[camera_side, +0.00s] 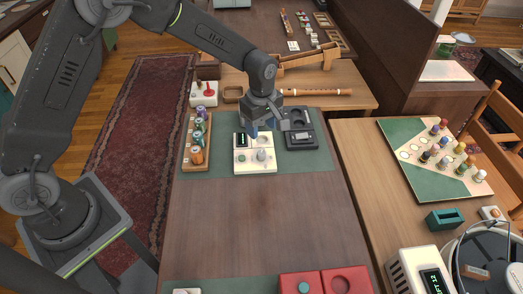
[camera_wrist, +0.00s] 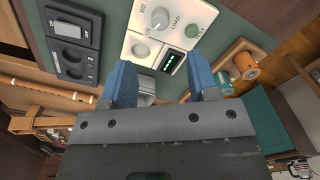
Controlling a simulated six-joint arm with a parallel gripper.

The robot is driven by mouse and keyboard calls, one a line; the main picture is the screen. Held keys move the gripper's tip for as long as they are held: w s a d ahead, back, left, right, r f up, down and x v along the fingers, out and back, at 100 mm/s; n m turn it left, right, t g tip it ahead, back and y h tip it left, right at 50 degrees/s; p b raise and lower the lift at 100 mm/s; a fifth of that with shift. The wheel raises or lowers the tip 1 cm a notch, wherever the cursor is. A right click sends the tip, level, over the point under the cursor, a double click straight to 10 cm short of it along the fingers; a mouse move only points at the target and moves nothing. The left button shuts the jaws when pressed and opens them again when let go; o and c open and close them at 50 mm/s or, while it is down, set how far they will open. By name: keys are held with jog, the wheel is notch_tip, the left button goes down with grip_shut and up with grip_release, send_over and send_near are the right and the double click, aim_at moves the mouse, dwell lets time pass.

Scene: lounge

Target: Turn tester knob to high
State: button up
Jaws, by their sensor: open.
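The white tester (camera_side: 243,167) sits on the green mat at the far part of the central table. It carries a grey knob (camera_side: 261,155), a green button (camera_side: 241,158) and a dark display (camera_side: 241,140). In the wrist view, the knob (camera_wrist: 160,19) is at the top, beside the words "LOAD" and "MID"; the display (camera_wrist: 172,63) shows lit green marks. I cannot tell the knob's exact setting. My gripper (camera_side: 254,130) is above the tester's far edge. Its blue fingers (camera_wrist: 162,78) are open and apart from the knob.
A wooden rack (camera_side: 185,155) with several cylindrical cells stands left of the tester. A dark switch panel (camera_side: 301,130) stands close on the right. A wooden flute (camera_side: 318,92) lies behind. The near middle of the table (camera_side: 255,225) is clear.

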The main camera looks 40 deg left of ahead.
aim_at(261, 153)
notch_tip(261, 153, down, 10)
jog(key=shift+f, duration=0.1)
dwell(0.4)
jog(key=c, duration=0.9)
jog(key=shift+c, duration=0.2)
